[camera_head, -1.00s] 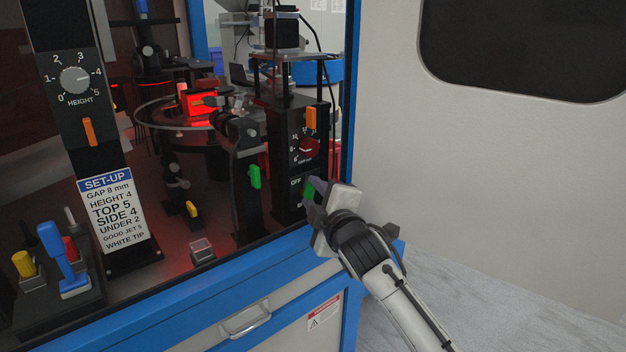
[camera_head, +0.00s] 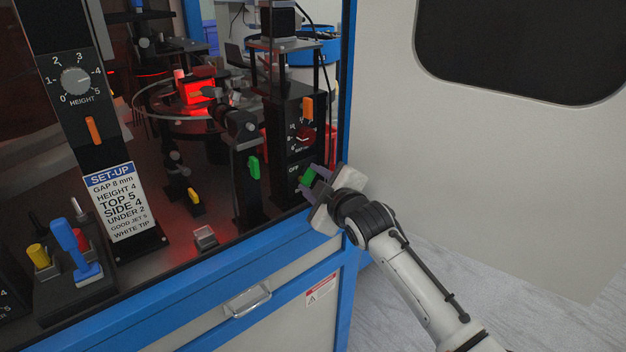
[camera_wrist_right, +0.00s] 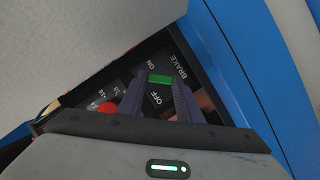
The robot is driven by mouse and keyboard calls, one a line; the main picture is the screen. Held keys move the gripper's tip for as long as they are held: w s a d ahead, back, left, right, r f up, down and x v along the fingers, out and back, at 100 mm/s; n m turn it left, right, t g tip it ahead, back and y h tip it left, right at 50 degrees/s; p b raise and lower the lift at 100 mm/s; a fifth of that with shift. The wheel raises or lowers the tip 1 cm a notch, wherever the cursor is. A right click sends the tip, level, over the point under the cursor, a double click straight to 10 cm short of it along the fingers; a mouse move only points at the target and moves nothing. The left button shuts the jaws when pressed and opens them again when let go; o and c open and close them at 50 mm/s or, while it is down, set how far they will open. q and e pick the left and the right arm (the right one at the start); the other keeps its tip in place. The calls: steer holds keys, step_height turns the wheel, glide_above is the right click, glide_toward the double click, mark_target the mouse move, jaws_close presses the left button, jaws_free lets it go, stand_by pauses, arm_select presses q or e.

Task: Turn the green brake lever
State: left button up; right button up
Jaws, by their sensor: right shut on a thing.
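The green brake lever (camera_head: 308,177) sits low on the black panel at the right end of the machine, below a red dial. In the right wrist view the lever (camera_wrist_right: 160,79) lies between the words ON and OFF, with BRAKE printed beside it. My right gripper (camera_head: 312,180) reaches in from the lower right and is shut on the lever, one finger on each side. Its fingers also show in the right wrist view (camera_wrist_right: 158,98). They hide part of the panel. My left gripper is not in view.
A second green lever (camera_head: 254,167) stands on a post to the left. An orange slider (camera_head: 308,108) and the red dial (camera_head: 306,138) are just above the brake. The blue machine frame (camera_head: 346,90) is close on the right. A drawer handle (camera_head: 247,301) is below.

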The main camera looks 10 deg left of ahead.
steer(key=o, duration=1)
steer(key=shift+o, duration=0.2)
steer(key=shift+d, duration=0.1)
steer(key=v, duration=1)
steer(key=shift+b, duration=0.3)
steer(key=shift+s, duration=0.15)
